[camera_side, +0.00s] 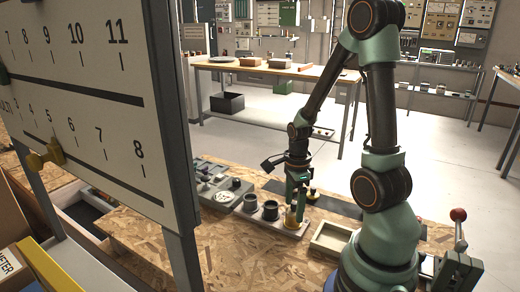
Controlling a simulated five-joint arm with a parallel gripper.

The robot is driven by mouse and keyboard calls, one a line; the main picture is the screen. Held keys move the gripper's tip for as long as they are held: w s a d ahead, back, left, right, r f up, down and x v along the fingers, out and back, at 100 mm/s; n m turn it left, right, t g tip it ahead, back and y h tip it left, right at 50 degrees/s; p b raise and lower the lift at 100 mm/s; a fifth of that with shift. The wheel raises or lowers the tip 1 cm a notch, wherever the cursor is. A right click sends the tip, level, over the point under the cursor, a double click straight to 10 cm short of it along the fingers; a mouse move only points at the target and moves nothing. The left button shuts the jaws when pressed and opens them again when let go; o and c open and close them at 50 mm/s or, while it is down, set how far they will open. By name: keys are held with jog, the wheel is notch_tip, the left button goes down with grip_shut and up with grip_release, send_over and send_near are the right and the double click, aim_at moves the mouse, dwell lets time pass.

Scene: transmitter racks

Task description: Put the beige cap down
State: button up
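My gripper (296,203) points down at the end of my arm, over a pale board (283,226) on the wooden work surface. A small yellowish-beige piece (291,218), which may be the beige cap, is directly under the fingertips at the board's right end. I cannot tell whether the fingers are closed on it or only close to it, nor whether it touches the board. Two dark round cups (270,209) stand on the same board to the left of my gripper.
A shallow beige tray (330,238) lies to the right, near my base. Grey panels with small parts (222,195) lie to the left. A dark mat (340,207) and a small yellow-topped piece (312,193) are behind. A large numbered board (95,90) blocks the left foreground.

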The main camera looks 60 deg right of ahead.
aim_at(294, 203)
jog(key=shift+r, duration=0.1)
notch_tip(294, 203, up, 12)
jog(key=w+a+r+n+t, duration=0.2)
jog(key=a+n, duration=0.6)
jog(key=n, duration=0.5)
jog(key=w+a+r+n+t, duration=0.3)
jog(key=a+r+n, duration=0.2)
jog(key=n, duration=0.9)
jog(key=a, duration=0.3)
jog(key=shift+r+t, duration=0.15)
jog(key=shift+t, duration=0.15)
jog(key=shift+a, duration=0.1)
